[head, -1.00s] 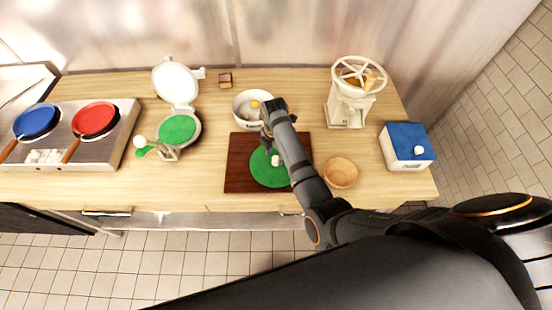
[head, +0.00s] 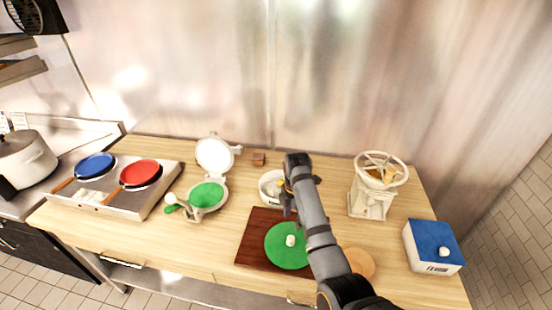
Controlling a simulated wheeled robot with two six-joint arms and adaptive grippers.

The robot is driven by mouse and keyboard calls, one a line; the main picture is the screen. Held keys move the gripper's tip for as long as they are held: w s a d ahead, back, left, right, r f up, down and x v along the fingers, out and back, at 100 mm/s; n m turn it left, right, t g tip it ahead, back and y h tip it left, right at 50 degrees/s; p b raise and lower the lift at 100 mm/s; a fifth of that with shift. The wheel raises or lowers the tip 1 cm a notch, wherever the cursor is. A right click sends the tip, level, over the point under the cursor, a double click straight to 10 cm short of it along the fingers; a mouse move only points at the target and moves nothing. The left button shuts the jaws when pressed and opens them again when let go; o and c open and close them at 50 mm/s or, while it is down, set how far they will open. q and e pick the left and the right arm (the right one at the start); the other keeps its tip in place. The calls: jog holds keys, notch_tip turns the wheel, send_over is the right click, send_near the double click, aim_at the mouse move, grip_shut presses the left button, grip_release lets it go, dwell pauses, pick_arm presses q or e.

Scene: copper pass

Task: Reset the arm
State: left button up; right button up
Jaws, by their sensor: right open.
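My right arm comes in from the bottom right and reaches over the counter. Its gripper (head: 288,207) points down near the front right of a white bowl (head: 268,189) and the back edge of a dark red-brown board (head: 250,255). The gripper is open, and I see nothing held in it. The arm hides part of the bowl and the right part of the board. A green disc (head: 281,256) with a small white knob lies on the board. My left gripper is not in view.
A white press with a green plate (head: 206,195) stands open left of the board. Blue (head: 95,165) and red (head: 140,172) pans sit on the stove. A white grinder (head: 370,204), a blue-lidded box (head: 434,240) and a partly hidden wooden bowl (head: 360,263) are on the right.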

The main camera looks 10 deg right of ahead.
jog(key=s+d+f+m+t, duration=0.2)
jog(key=s+d+f+m, duration=0.55)
jog(key=s+m, duration=0.4)
jog(key=s+d+r+m+t+h, duration=0.1)
jog(key=s+d+r+m, duration=0.15)
jog(key=s+m, duration=0.35)
jog(key=s+d+r+m+t, duration=0.1)
jog(key=s+r+m, duration=0.25)
jog(key=s, duration=0.45)
jog(key=s+d+f+m+g+b, duration=0.15)
jog(key=f+b, duration=0.25)
jog(key=f, duration=1.3)
jog(key=s+d+f+b, duration=0.15)
jog(key=f+b, duration=0.25)
jog(key=f, duration=1.3)
pick_arm(q)
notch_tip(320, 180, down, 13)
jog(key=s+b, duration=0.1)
jog(key=b, duration=0.4)
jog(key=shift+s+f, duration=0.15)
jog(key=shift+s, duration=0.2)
pick_arm(e)
jog(key=s+f+g, duration=0.1)
jog(key=s+f, duration=1.7)
jog(key=f, duration=0.4)
jog(key=shift+s+d, duration=0.3)
jog(key=shift+d, duration=0.05)
